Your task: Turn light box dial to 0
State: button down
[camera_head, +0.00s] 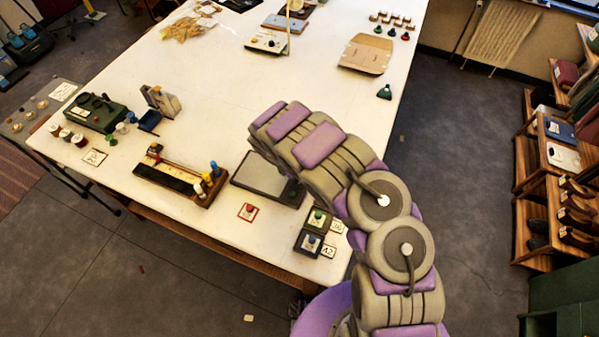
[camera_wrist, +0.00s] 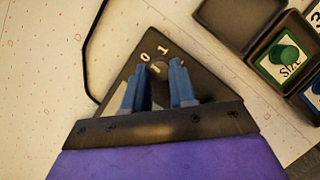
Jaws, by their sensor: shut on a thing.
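The light box (camera_head: 262,178) is a flat dark-framed panel with a grey face near the table's front edge in the head view, partly covered by my arm. In the wrist view its black corner (camera_wrist: 128,80) carries the white marks 0 and 1, with part of another mark beside the right finger. My gripper (camera_wrist: 161,68) has two blue fingers, pointing down at this corner. They are shut on the small dark dial (camera_wrist: 158,73) between them. The dial's pointer is hard to make out. In the head view my arm hides the gripper.
Dark trays with a green knob (camera_head: 317,217) and a blue knob (camera_head: 310,240) stand close right of the light box. The green knob also shows in the wrist view (camera_wrist: 285,52). White table (camera_head: 225,95) is open behind.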

jog(key=c, duration=0.9)
grip_release()
jog(key=shift+w+a, duration=0.15)
jog(key=shift+c, duration=0.2)
jog(key=shift+r, duration=0.1)
jog(key=shift+r, duration=0.25)
jog(key=v, duration=1.6)
jog(key=shift+a+r, duration=0.2)
jog(key=shift+a, duration=0.15)
